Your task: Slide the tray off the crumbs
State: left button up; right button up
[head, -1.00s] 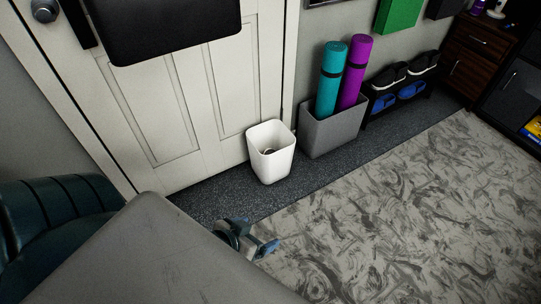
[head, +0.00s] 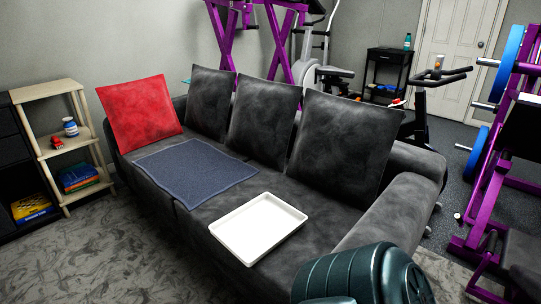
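A white rectangular tray (head: 258,231) with a low rim lies flat on the seat of the dark grey sofa (head: 206,209), toward its right end. Its inside looks empty. No crumbs can be seen; whatever is under the tray is hidden. Neither of my grippers is in the head view now.
A blue-grey mat (head: 190,170) lies on the seat left of the tray. A red cushion (head: 139,112) and several dark cushions (head: 345,148) line the backrest. The right armrest (head: 388,222) rises beside the tray. A wooden shelf (head: 66,140) stands left. Carpet (head: 110,260) is clear in front.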

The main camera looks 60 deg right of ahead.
aim_at(251, 232)
jog(key=z, duration=2)
jog(key=i+l+z, duration=0.1)
jog(key=l+z, duration=0.3)
jog(key=i+l+z, duration=0.15)
jog(key=z, duration=0.25)
